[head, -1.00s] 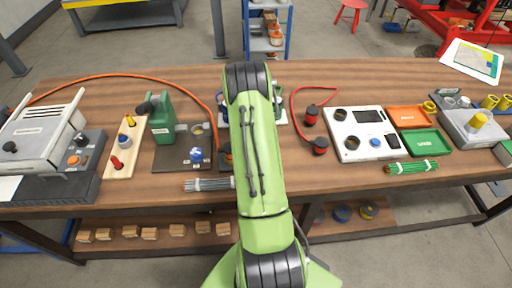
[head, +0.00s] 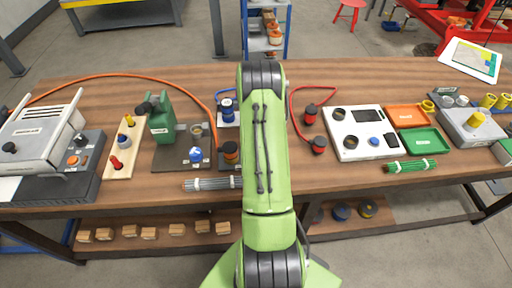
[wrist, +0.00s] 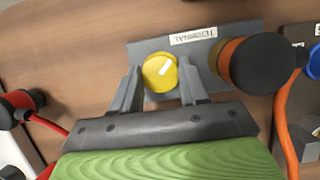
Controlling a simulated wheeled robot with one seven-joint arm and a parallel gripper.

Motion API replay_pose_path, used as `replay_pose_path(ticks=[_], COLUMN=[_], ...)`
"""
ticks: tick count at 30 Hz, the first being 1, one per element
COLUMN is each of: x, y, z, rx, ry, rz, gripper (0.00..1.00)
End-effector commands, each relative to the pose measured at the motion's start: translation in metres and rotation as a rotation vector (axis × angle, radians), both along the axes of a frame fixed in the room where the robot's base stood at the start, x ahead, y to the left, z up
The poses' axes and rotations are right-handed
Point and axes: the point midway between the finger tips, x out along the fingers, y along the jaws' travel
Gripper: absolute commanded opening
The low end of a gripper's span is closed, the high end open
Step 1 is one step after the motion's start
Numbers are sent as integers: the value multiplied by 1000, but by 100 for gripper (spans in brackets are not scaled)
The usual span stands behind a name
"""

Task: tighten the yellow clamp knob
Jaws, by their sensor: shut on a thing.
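The yellow clamp knob (wrist: 160,72) shows in the wrist view, with a white mark on its round top. It stands by a grey plate (wrist: 148,50) with a label reading TERMINAL. My gripper (wrist: 160,84) has one finger on each side of the knob and is shut on it. The fingertips partly cover the knob's sides. In the head view my green arm hides both the gripper and the yellow knob.
A black-capped post with an orange collar (wrist: 252,62) stands close to the right finger; it also shows in the head view (head: 230,153). Red-and-black connectors on a red cable (head: 318,145) lie right of my arm. A grey rod bundle (head: 212,184) lies near the front edge.

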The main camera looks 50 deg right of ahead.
Motion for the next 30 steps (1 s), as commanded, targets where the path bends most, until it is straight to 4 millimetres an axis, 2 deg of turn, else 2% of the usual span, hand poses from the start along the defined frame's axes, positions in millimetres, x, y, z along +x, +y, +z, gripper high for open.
replay_pose_path(ticks=[1,2,6,14,17,20,30], x=[0,0,0,0,3,8,32], y=[0,0,0,0,-3,-10,-38], z=[0,0,0,1,9,30,119], rx=[-2,-2,-1,-1,-3,-4,-4], ry=[1,1,1,1,-1,-3,-2], rz=[-1,-1,-1,0,0,0,0], gripper=[13,48,69,69,69,69,69])
